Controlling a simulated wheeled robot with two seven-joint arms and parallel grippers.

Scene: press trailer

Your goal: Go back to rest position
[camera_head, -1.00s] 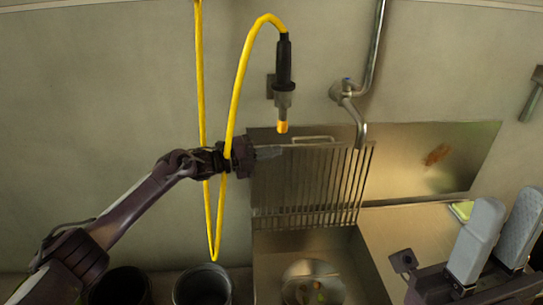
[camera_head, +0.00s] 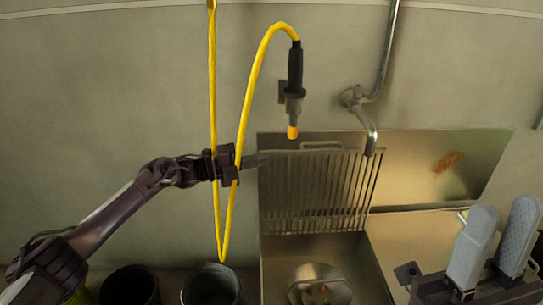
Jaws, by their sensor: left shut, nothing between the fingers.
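My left gripper (camera_head: 258,161) is at mid-height, left of centre, on a dark arm from the lower left. Its fingers are shut and empty, their tips overlapping the upper left corner of the slatted metal rack in the picture. The yellow hose (camera_head: 214,105) hangs in a loop beside and across its wrist; I cannot tell whether they touch. My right gripper (camera_head: 502,228) is at the lower right, its two grey fingers apart and empty, pointing up.
A black spray nozzle (camera_head: 295,70) hangs at the hose end. A tap (camera_head: 365,110) is on the wall. Below the rack (camera_head: 318,190) is a sink with a round metal pan (camera_head: 318,286). Dark bins (camera_head: 211,284) stand lower left. A metal counter (camera_head: 405,236) lies right of the sink.

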